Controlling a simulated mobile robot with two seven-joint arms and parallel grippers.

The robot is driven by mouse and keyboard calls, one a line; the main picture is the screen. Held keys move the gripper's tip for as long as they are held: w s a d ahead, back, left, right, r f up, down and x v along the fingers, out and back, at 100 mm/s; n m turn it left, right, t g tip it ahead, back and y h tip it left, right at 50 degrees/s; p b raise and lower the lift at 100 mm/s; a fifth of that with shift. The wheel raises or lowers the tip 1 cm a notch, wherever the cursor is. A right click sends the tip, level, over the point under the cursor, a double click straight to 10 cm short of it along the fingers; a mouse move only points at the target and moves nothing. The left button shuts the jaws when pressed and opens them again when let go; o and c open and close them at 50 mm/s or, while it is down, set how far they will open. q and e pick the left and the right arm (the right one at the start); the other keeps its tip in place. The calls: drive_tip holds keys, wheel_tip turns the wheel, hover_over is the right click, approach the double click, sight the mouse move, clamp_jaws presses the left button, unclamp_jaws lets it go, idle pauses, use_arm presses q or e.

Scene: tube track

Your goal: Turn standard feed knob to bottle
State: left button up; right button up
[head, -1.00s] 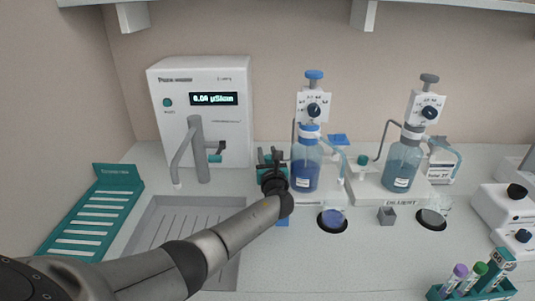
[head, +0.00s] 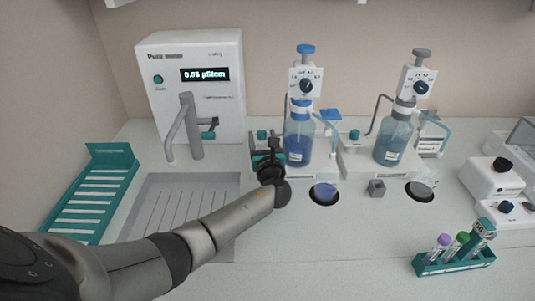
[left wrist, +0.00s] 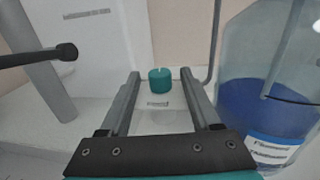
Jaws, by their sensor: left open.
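The standard feed knob, a small teal cylinder (left wrist: 160,80), sits on a white labelled base between my fingers in the left wrist view. It also shows as a small teal knob (head: 262,134) in the head view, left of the blue bottle. My left gripper (left wrist: 160,100) is open, with one finger on each side of the knob's line and no visible contact. In the head view the left gripper (head: 265,157) is just in front of the knob. The bottle (head: 298,143) with blue liquid and a blue-topped dispenser stands right beside it. My right gripper is not in view.
A second bottle (head: 394,140) with its own teal knob (head: 354,136) stands to the right. A white water unit (head: 190,85) with a grey tap (head: 193,125) stands left, above a sink tray (head: 170,212). A tube rack (head: 455,262) is at front right.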

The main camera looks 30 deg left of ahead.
use_arm(q)
drive_tip(key=p+v, duration=0.1)
drive_tip(key=v, duration=0.9)
drive_tip(key=shift+s+d+p, duration=0.2)
drive_tip(key=shift+s+p, duration=0.05)
drive_tip(key=shift+p, duration=0.15)
drive_tip(key=shift+s+a, duration=0.15)
drive_tip(key=shift+a, duration=0.1)
drive_tip(key=s+a+m+t+h+p, duration=0.1)
drive_tip(key=s+a+m+t+h, duration=0.1)
drive_tip(key=s+a, duration=0.1)
drive_tip(key=shift+s+a+t+h, duration=0.15)
drive_tip(key=shift+t+h, duration=0.25)
drive_tip(key=s+a+m+t+h, duration=0.1)
drive_tip(key=s+m+h, duration=0.3)
drive_tip(key=h, duration=0.2)
drive_tip(key=w, duration=0.4)
drive_tip(key=w+a, duration=0.1)
drive_tip(key=w, duration=0.3)
drive_tip(key=w+a+b, duration=0.1)
drive_tip(key=w, duration=0.4)
drive_tip(key=shift+a, duration=0.15)
drive_tip(key=shift+w+a+r, duration=0.1)
drive_tip(key=shift+w, duration=0.75)
